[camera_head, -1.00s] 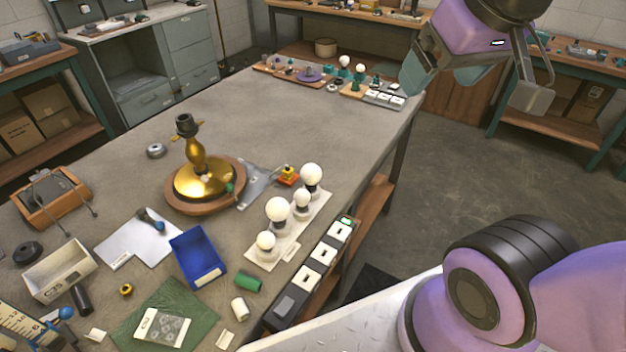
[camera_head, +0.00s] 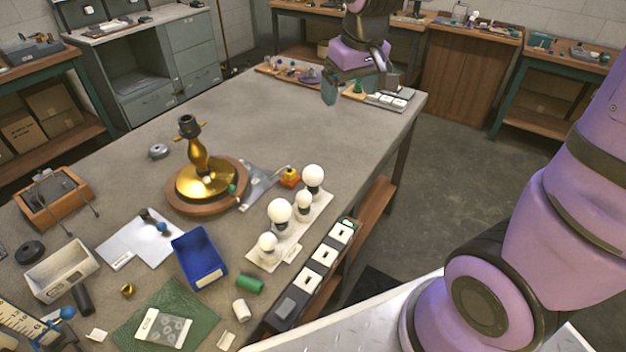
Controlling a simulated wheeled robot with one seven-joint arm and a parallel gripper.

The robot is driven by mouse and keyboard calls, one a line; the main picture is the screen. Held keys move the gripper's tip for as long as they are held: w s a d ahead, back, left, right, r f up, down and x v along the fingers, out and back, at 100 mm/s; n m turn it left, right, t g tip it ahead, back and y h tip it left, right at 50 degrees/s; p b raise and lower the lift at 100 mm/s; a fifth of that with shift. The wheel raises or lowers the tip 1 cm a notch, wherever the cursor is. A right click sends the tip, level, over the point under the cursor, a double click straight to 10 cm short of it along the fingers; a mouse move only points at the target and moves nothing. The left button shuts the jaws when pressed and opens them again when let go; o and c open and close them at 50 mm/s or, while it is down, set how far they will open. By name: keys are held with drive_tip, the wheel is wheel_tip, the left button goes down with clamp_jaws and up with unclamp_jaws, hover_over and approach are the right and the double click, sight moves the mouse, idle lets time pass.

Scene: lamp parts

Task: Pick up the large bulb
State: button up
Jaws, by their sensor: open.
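Several white round bulbs stand upright in a pale holder strip (camera_head: 293,246) near the right edge of the workbench. Two look larger: one at the far end (camera_head: 313,175) and one nearer the front (camera_head: 279,210). Two smaller bulbs stand beside them, one between the large ones (camera_head: 304,199) and one at the near end (camera_head: 267,242). My gripper (camera_head: 357,92) is open and appears empty, over the far right part of the bench, well beyond the bulbs. It partly hides the things behind it.
A brass lamp base (camera_head: 206,180) on a round wooden board stands left of the bulbs. A strip of switch boxes (camera_head: 310,281) lies along the bench edge to their right. A blue bin (camera_head: 199,257) is at the front left. The middle of the bench (camera_head: 270,115) is clear.

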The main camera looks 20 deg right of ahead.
drive_tip(key=w+a+f+g, duration=0.1)
drive_tip(key=w+a+f, duration=0.1)
drive_tip(key=w+f, duration=0.6)
drive_tip(key=n+g, duration=0.1)
hover_over(315, 170)
wheel_tip(315, 170, down, 10)
drive_tip(key=shift+w+d+f, duration=0.1)
drive_tip(key=shift+f, duration=5.7)
drive_tip(key=c, duration=0.9)
